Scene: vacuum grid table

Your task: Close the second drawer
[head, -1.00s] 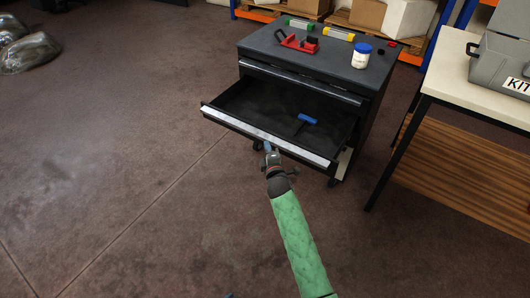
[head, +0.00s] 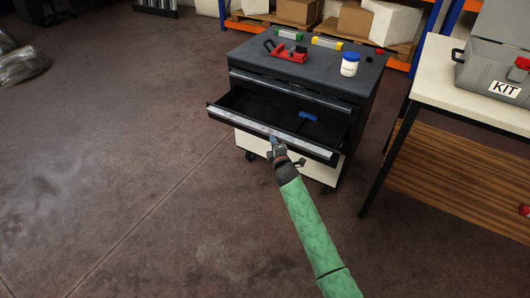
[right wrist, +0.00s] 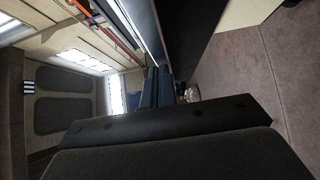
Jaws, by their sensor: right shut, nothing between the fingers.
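The second drawer (head: 235,119) of the dark tool cabinet (head: 355,86) is pulled part way out, below a shut top drawer (head: 290,86). A blue-handled tool (head: 309,116) lies inside it. My right gripper (head: 274,142) is shut and empty at the middle of the drawer's light front edge; it looks in contact, though the exact touch is hard to tell. In the right wrist view the gripper's dark body fills the lower part, with the blue fingers (right wrist: 149,94) near the drawer front. My left gripper is not in view.
On the cabinet top are a red clamp (head: 288,51), a white jar with a blue lid (head: 350,64) and small coloured items. A bench (head: 437,78) with a grey KIT case (head: 497,70) stands at the right.

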